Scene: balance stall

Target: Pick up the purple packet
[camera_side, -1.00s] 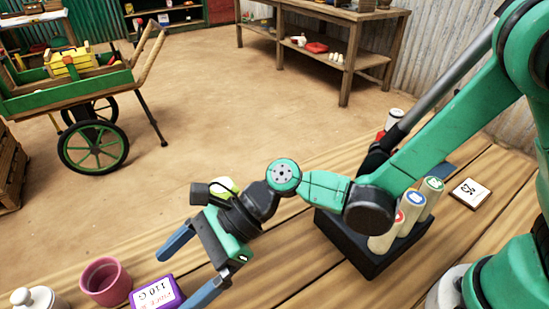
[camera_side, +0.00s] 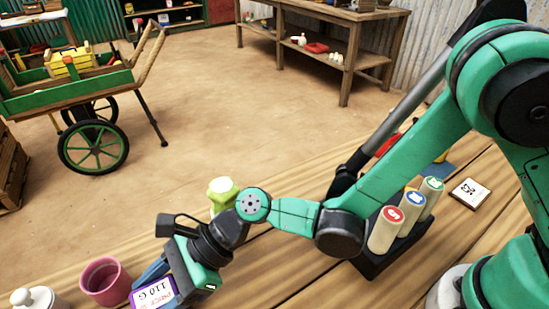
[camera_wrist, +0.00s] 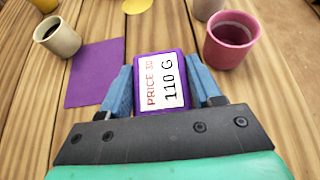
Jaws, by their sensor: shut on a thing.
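The purple packet (camera_wrist: 162,84) has a white label reading "PRICE 30" and "110 G". In the wrist view it sits between the two blue fingers of my gripper (camera_wrist: 161,90), one finger on each long side. In the side view the packet (camera_side: 153,293) is at the bottom edge of the frame, partly cut off, with my gripper (camera_side: 172,280) over its right part. My gripper is shut on the packet. Whether the packet touches the table cannot be told.
A pink cup (camera_wrist: 231,40) stands close to the right of the packet. A purple mat (camera_wrist: 95,72) and a cream cup (camera_wrist: 57,36) lie to the left. A white lidded jar (camera_side: 38,299) and a black rack with several cylinders (camera_side: 390,248) also stand on the table.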

